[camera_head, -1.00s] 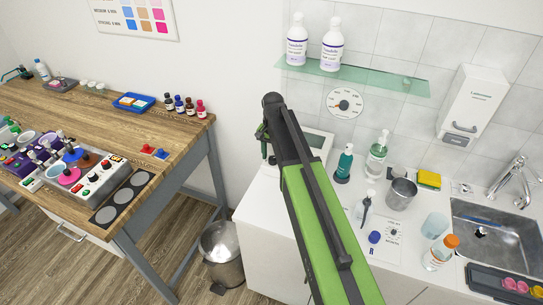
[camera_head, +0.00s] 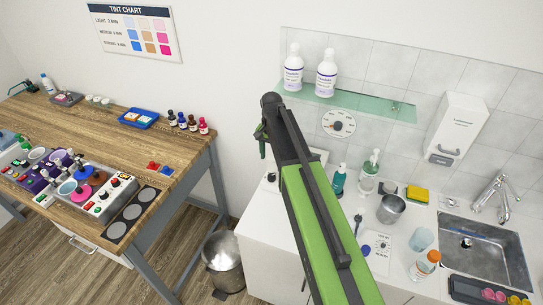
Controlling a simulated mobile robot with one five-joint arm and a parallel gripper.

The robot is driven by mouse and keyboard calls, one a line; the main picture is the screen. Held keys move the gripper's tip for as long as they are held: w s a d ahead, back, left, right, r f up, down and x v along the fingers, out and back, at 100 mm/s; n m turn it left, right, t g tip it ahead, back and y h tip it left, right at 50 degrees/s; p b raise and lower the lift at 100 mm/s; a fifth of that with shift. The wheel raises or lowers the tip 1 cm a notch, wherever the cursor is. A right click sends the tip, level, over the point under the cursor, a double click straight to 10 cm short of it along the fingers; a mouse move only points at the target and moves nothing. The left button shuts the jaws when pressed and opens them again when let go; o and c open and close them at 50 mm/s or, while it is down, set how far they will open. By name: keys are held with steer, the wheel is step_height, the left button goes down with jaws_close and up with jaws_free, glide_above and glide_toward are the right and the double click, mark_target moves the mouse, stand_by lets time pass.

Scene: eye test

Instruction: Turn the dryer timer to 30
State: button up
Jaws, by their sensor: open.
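My green arm reaches up the middle of the head view. My gripper (camera_head: 262,141) is at its far end, left of the dial and apart from it in the picture. Its green fingertips are partly hidden by the dark wrist, and no held thing shows. It is open.
The glass shelf (camera_head: 385,108) holds two white bottles. A white dispenser (camera_head: 457,127) hangs at right. Below, the counter carries bottles, a metal cup (camera_head: 391,209) and a sink (camera_head: 480,250). A white device behind my arm is mostly hidden. A wooden workbench (camera_head: 95,135) stands left.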

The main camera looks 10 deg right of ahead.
step_height(320, 180, up, 7)
steer(key=p, duration=0.5)
